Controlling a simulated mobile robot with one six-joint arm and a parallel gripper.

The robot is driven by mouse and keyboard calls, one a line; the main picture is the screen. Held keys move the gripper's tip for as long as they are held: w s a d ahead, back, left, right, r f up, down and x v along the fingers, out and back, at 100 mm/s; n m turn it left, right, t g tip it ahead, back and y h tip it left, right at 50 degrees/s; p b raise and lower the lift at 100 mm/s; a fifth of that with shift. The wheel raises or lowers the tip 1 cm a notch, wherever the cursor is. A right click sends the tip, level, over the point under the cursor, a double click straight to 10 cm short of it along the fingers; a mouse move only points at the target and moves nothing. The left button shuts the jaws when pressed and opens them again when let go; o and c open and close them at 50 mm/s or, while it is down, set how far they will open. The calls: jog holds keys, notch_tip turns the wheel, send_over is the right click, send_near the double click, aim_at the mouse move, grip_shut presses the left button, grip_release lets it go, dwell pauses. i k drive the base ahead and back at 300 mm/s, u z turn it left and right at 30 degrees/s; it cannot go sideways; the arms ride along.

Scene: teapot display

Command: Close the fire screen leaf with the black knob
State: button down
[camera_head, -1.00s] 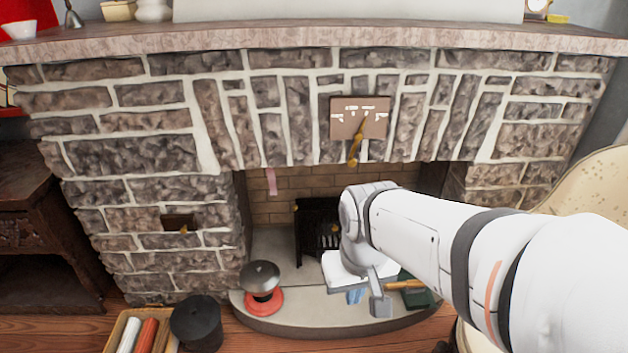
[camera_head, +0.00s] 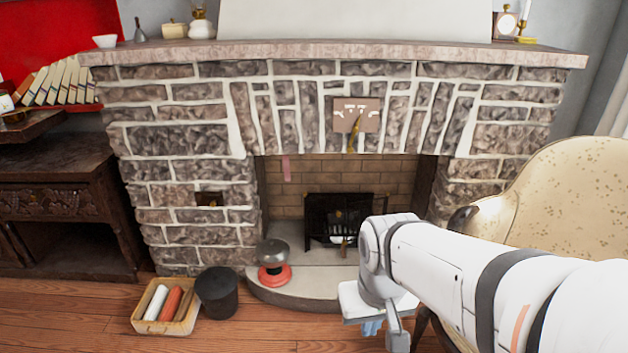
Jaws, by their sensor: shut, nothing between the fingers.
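The black fire screen (camera_head: 318,218) stands inside the fireplace opening, in front of the brick back wall. A dark leaf shows at its left side, but I cannot make out a black knob on it or tell exactly how far it stands open. A small brass-coloured spot shows near its middle. My gripper (camera_head: 373,327) is low in the picture, in front of and to the right of the screen. It is shut, holds nothing and is clear of the screen. My arm and wrist cover the area right of the screen.
A curved stone hearth (camera_head: 300,288) carries a grey-topped red object (camera_head: 274,275). A black bucket (camera_head: 217,293) and a crate of rolls (camera_head: 140,322) stand left on the wooden floor. A cream armchair (camera_head: 570,190) stands right.

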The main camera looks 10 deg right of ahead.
aim_at(356, 218)
jog(key=u, duration=0.25)
jog(key=i, duration=1.95)
jog(key=z, duration=0.5)
jog(key=k, duration=0.85)
jog(key=z, duration=0.15)
jog(key=i, duration=0.85)
jog(key=u, duration=0.05)
